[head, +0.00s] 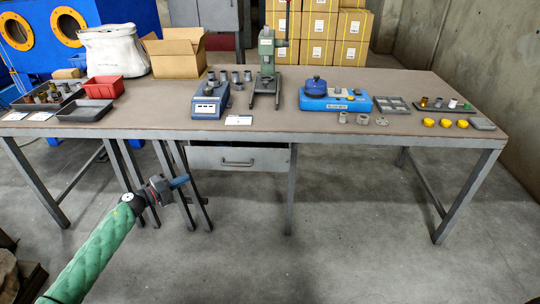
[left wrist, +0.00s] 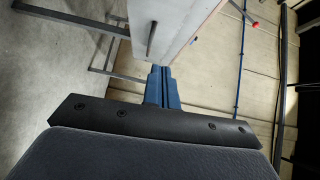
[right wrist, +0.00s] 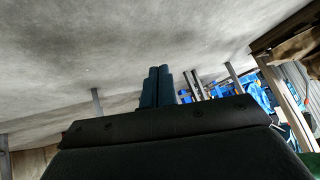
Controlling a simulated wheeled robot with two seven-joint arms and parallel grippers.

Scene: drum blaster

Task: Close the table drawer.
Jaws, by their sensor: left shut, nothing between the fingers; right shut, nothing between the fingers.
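The grey table drawer (head: 265,159) hangs under the front edge of the worktable (head: 330,135), with a dark bar handle (head: 238,163) on its front. I cannot tell exactly how far it stands out. The drawer (left wrist: 172,25) and its handle (left wrist: 151,40) also show at the top of the left wrist view. My left gripper (head: 181,182) is shut and empty, left of and slightly below the drawer in the head view. Its blue fingertips (left wrist: 160,70) point toward the drawer; contact is not clear. My right gripper (right wrist: 154,72) is shut and empty, away from the drawer.
Table legs (head: 291,190) stand right of the drawer. The concrete floor (head: 330,240) in front is clear.

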